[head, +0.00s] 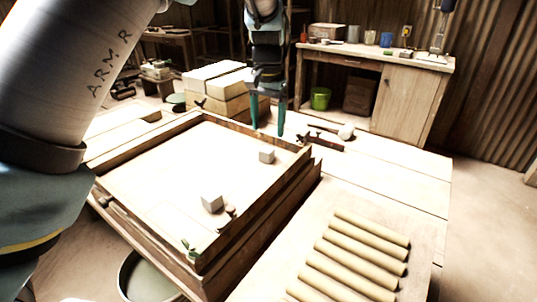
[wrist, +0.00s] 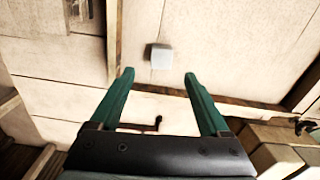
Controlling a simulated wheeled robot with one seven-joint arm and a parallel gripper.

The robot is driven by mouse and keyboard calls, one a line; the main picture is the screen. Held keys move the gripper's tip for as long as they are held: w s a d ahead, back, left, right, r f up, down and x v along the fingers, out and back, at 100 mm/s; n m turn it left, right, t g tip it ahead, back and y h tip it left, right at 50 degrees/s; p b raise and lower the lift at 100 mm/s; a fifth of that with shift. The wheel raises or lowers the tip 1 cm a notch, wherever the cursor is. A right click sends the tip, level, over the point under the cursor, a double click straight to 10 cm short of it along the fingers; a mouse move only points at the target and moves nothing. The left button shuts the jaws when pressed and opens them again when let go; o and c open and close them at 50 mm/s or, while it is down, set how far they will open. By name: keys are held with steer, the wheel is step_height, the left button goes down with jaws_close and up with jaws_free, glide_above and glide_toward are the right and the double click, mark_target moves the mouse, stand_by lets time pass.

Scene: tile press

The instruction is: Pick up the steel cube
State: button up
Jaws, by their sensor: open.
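Two small pale grey cubes rest inside the wooden tray of the press. One cube (head: 266,156) sits near the tray's far right corner, the other cube (head: 212,203) nearer the front. I cannot tell for sure which is the steel one. My gripper (head: 268,128) points down above the tray's far edge, beyond both cubes. In the wrist view my gripper (wrist: 159,74) has its green fingers spread, with nothing between them. A light grey cube (wrist: 161,56) lies just past the fingertips, apart from them; it looks like the far one.
The wooden tray (head: 113,187) has raised walls around a pale floor. Small dark lumps lie beside the nearer cube. Several tan rods (head: 345,262) lie on a board at the right.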

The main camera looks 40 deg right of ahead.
mark_target(267, 149)
step_height(267, 149, down, 8)
steer(key=shift+w+a+f+p, duration=0.1)
steer(key=shift+f+p, duration=0.1)
steer(key=shift+p, duration=0.95)
steer(key=shift+c, duration=0.3)
jaws_close()
